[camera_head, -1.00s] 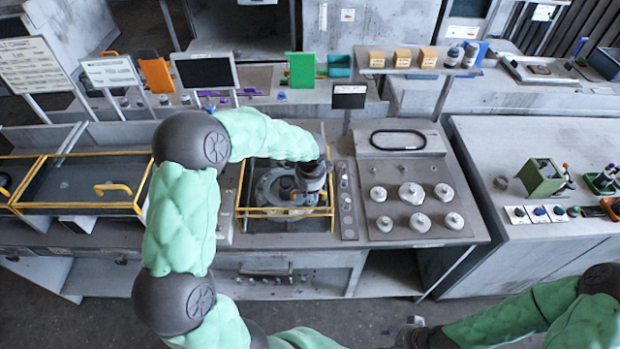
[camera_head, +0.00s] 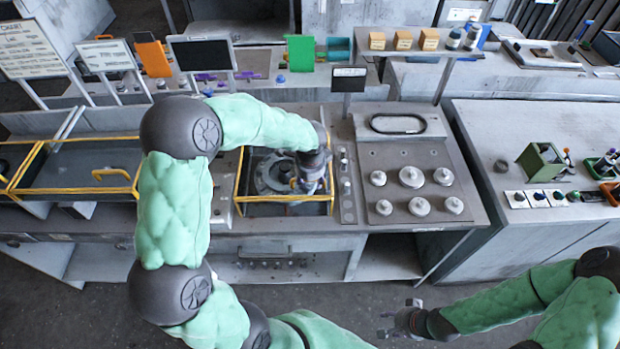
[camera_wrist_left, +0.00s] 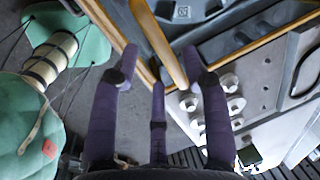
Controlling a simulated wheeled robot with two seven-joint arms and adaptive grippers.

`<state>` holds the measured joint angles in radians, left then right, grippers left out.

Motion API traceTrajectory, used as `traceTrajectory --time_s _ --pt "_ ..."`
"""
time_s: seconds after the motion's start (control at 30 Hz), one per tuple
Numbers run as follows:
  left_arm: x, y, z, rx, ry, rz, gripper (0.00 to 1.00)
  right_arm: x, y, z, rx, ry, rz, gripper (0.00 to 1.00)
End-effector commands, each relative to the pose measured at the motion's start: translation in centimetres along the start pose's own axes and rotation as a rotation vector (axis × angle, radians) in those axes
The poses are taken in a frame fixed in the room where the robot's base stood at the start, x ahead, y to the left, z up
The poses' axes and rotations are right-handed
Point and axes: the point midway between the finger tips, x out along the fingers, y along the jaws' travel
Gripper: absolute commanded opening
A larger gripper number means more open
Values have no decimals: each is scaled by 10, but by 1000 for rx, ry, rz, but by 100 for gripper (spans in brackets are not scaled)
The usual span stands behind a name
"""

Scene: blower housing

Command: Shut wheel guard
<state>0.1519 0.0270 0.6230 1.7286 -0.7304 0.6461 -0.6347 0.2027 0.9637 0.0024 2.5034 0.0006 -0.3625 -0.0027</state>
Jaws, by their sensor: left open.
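A yellow-edged guard frame (camera_head: 240,185) surrounds a round grey wheel housing (camera_head: 270,178) in the middle of the bench. My left gripper (camera_head: 312,185) is at the right part of this frame in the head view, partly hiding the housing. In the left wrist view, my left gripper (camera_wrist_left: 158,72) has its dark purple fingers spread. A yellow bar (camera_wrist_left: 160,42) reaches between the fingertips, and I cannot tell whether they touch it. My right gripper (camera_head: 392,320) is open and empty over the floor in front of the bench.
A yellow-framed panel with a yellow handle (camera_head: 118,173) lies to the left. A plate with several white knobs (camera_head: 410,177) is right of the guard. A narrow strip of small knobs (camera_head: 346,185) lies between them. Screens and signs stand behind.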

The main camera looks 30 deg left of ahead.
Motion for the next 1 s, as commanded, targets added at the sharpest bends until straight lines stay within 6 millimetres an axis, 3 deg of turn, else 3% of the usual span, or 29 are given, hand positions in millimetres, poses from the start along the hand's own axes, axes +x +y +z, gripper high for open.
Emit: traceTrajectory --time_s 0.23,0.7,1.0 --pt "-13 -2 0 -1 1 -6 46 0 0 0 0 0 0 40" --pt "-98 0 -1 1 2 -3 46 0 0 0 0 0 0 40" --pt "-120 1 0 0 0 1 46 0 0 0 0 0 0 40"
